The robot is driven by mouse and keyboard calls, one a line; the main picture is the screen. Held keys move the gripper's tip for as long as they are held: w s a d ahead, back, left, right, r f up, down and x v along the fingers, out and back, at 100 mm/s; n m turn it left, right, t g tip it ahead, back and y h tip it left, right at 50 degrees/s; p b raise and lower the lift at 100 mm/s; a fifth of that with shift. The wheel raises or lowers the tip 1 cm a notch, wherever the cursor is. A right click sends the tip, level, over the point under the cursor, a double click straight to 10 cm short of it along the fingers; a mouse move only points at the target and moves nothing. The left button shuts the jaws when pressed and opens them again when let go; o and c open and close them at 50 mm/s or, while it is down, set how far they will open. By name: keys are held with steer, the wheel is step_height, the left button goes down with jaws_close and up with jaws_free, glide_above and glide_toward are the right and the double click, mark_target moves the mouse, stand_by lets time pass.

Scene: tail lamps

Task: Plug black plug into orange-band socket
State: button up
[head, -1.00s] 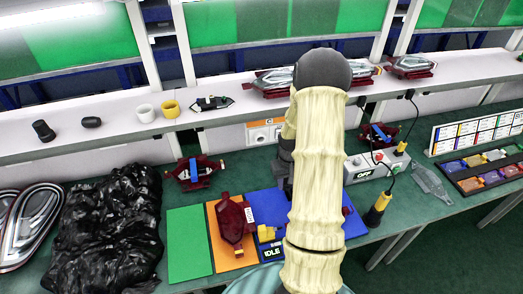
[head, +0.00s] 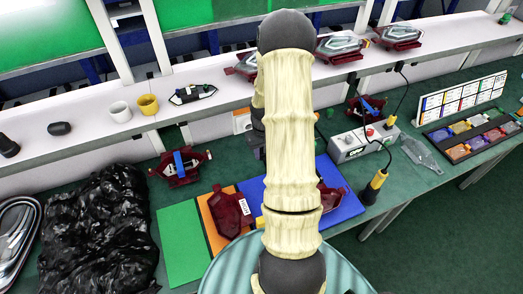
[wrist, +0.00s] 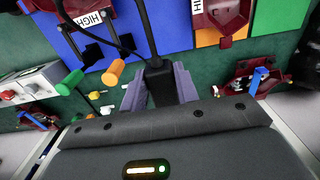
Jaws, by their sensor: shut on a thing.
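My gripper (wrist: 160,76) is shut on the black plug (wrist: 160,88), which sits between its two grey-purple fingers in the wrist view. A black cable runs from the plug to the top of that view. In the head view my pale-sleeved arm hides the gripper and plug. A white wall panel with an orange marking (head: 242,121) shows beside the arm, below the shelf. The arm covers part of it, and its socket holes cannot be made out. I cannot identify the panel in the wrist view.
Orange (wrist: 113,72) and green (wrist: 70,82) cylindrical ends hang near the gripper. A switch box (head: 352,146) with a red button stands right of the arm. Dark red lamp housings (head: 181,166) and a blue mat (head: 340,198) lie on the bench. A black bag (head: 100,230) fills the left.

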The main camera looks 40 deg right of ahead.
steer(key=shift+s+r, duration=0.1)
steer(key=shift+s, duration=0.1)
steer(key=shift+w+d+p, duration=0.1)
steer(key=shift+w+d, duration=0.15)
steer(key=shift+w, duration=0.7)
steer(key=shift+w+d+p, duration=0.1)
steer(key=shift+w+d, duration=0.1)
steer(key=shift+w, duration=0.75)
steer(key=shift+w+d+p, duration=0.1)
steer(key=shift+w+d, duration=0.15)
steer(key=shift+w, duration=0.7)
steer(key=shift+d, duration=0.1)
steer(key=shift+w, duration=0.25)
steer(key=shift+w+d, duration=0.15)
steer(key=shift+w, duration=0.15)
steer(key=shift+w, duration=0.15)
steer(key=shift+w+d, duration=0.1)
steer(key=shift+w, duration=0.25)
steer(key=shift+w+d, duration=0.15)
steer(key=shift+w, duration=0.5)
